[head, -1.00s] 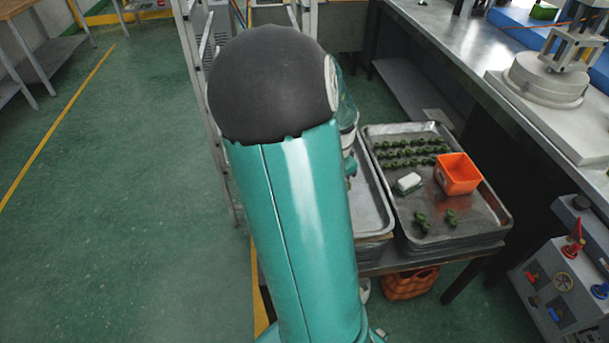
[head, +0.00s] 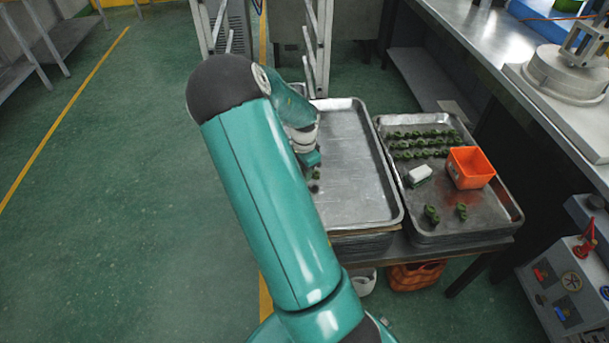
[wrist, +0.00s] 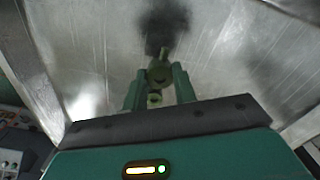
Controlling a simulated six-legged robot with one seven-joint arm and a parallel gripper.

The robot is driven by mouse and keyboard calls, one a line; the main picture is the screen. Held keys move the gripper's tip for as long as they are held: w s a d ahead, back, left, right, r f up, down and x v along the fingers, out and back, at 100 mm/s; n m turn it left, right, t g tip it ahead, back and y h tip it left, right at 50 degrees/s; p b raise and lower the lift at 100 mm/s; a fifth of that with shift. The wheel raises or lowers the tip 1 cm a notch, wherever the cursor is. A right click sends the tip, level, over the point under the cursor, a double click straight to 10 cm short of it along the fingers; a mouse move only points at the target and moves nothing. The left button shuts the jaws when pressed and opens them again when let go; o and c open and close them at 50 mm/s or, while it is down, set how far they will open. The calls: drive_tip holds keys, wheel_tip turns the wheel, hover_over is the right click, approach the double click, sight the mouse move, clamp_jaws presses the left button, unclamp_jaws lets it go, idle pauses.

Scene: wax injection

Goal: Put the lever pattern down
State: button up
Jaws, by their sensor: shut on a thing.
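My gripper (wrist: 157,90) is shut on a small green lever pattern (wrist: 160,72), which sticks out past the fingertips in the wrist view. Bare metal lies beyond it, with a dark shadow just past the pattern's tip; I cannot tell whether it touches the metal. In the head view the pattern shows as a small green bit (head: 316,175) below my wrist, at the left side of an empty metal tray (head: 355,135). My arm hides the tray's near left part.
A second metal tray (head: 490,222) on the right holds several green patterns (head: 425,143), an orange box (head: 470,168) and a white-and-green block (head: 419,175). A steel bench (head: 470,40) runs along the right. The left tray's middle is clear.

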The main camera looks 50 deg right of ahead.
drive_tip(key=shift+s+f, duration=0.1)
drive_tip(key=shift+f, duration=1)
drive_tip(key=shift+f, duration=0.15)
drive_tip(key=o, duration=0.9)
drive_tip(key=shift+o, duration=0.2)
